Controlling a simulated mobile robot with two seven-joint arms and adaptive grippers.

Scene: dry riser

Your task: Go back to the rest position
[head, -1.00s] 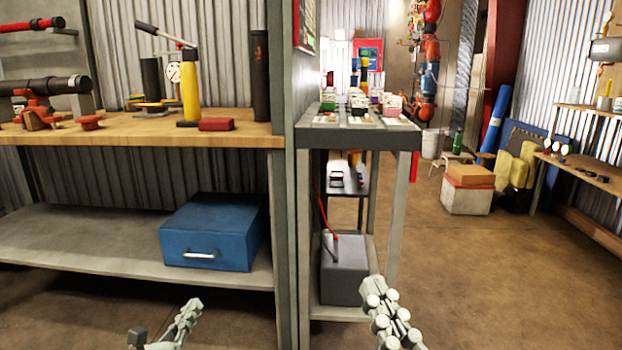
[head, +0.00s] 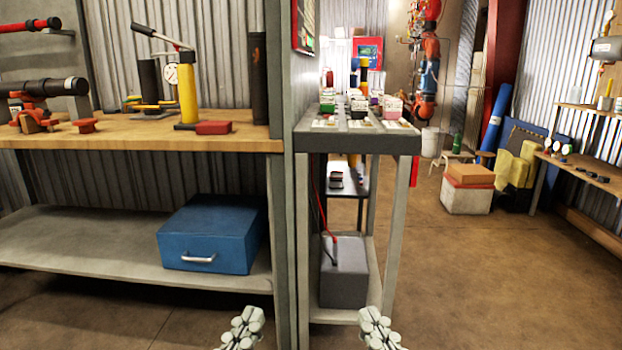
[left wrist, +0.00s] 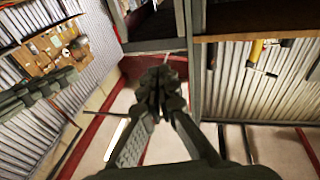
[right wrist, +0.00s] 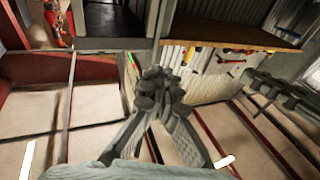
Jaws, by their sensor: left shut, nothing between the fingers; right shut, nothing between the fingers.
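My left gripper (head: 240,328) shows at the bottom of the head view, left of centre, in front of the shelving. It is shut and empty; in the left wrist view its fingers (left wrist: 162,88) are together. My right gripper (head: 380,328) is at the bottom of the head view, right of centre, in front of the grey stand. It is shut and empty too, and its closed fingers (right wrist: 160,92) show in the right wrist view. Both grippers are clear of the furniture in the head view, apart from each other, at about the same height.
A wooden bench (head: 150,143) with a yellow pump (head: 187,95) is at left, over a shelf with a blue toolbox (head: 212,235). A grey stand (head: 360,142) holding several small items stands in the middle. A grey box (head: 344,272) sits low in it. Open floor (head: 490,290) lies right.

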